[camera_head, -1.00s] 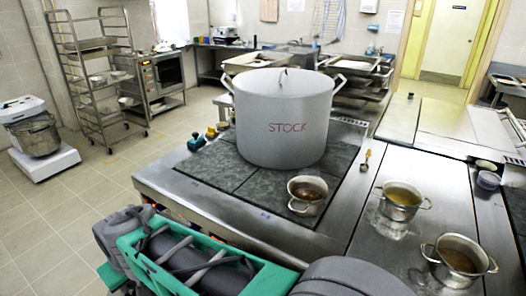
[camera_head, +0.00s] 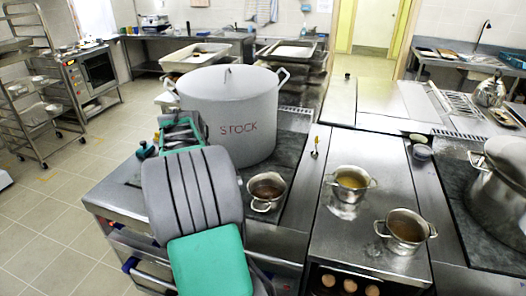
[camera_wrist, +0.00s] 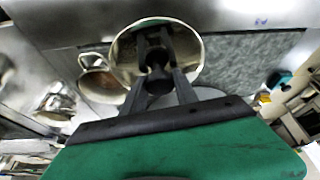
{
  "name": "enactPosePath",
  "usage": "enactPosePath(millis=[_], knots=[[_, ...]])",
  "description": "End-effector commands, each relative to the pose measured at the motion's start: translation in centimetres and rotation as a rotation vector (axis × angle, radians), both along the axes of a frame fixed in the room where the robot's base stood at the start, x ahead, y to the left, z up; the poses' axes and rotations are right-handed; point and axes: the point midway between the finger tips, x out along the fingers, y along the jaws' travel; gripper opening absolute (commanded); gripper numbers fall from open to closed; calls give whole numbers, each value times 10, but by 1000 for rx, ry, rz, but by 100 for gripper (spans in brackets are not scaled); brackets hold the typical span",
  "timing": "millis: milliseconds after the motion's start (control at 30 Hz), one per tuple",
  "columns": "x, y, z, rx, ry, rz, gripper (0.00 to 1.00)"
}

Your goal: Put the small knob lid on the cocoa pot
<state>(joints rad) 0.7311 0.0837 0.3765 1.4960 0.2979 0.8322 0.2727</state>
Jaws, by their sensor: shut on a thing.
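The small knob lid (camera_wrist: 128,55) is a round, pale metal disc with a dark knob, seen close up in the wrist view. My gripper (camera_wrist: 157,60) is shut on its knob and holds it in front of the camera. In the head view, a small metal pot with dark brown contents (camera_head: 266,189) stands uncovered beside the stockpot; it looks like the cocoa pot. A small pot shows just left of the lid in the wrist view (camera_wrist: 101,86); I cannot tell how high the lid is above it. In the head view my arm hides the gripper and lid.
The large stockpot (camera_head: 222,110) stands behind my arm. Two more small open pots, one with yellowish contents (camera_head: 351,184) and one brownish (camera_head: 405,230), stand on the steel counter. A ladle or spoon (camera_head: 316,147) lies nearby. A large pot (camera_head: 499,190) is at right.

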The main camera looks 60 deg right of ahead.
Motion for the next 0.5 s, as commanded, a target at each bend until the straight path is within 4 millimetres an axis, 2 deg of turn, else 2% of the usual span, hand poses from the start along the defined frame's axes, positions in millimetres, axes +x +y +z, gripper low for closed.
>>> enactPosePath(millis=[33,100,200,333,500], knots=[[-20,-31,7,0,0,-94,0],[-47,-67,9,-2,-2,-214,0],[-85,-107,10,-4,-6,-357,0],[-119,-137,9,-8,-9,-476,0],[-134,-148,5,-10,-10,-527,0]])
